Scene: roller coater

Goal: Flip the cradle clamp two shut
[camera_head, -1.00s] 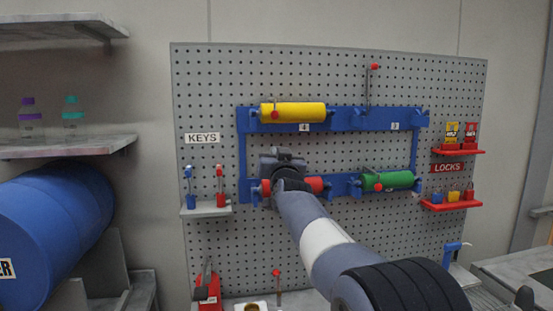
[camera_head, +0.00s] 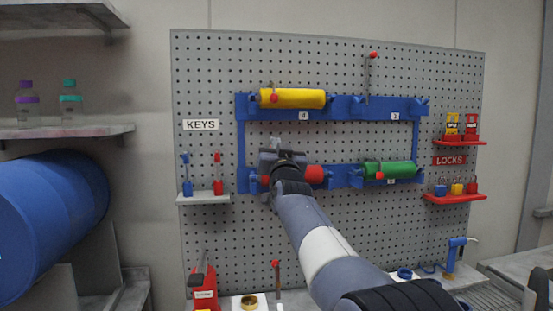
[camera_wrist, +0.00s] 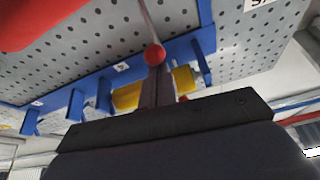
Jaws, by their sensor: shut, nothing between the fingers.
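A red roller (camera_head: 314,174) lies in the lower left cradle of the blue frame (camera_head: 241,140), partly hidden behind my gripper. A large red surface, probably this roller, fills the upper left of the wrist view (camera_wrist: 45,20). A thin clamp lever with a red ball knob (camera_wrist: 154,55) shows in the wrist view, apparently standing out from the roller rather than lying over it. My gripper (camera_head: 283,156) is shut and empty. Its fingertips (camera_wrist: 156,72) are right at the knob; I cannot tell whether they touch. The clamp's hinge is hidden, and its number cannot be read.
A yellow roller (camera_head: 293,98) lies above and a green roller (camera_head: 390,170) to the right, each with a lowered lever. An empty cradle at upper right has a raised lever (camera_head: 368,80). Key shelf (camera_head: 204,198) and red lock shelves (camera_head: 455,198) flank the frame.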

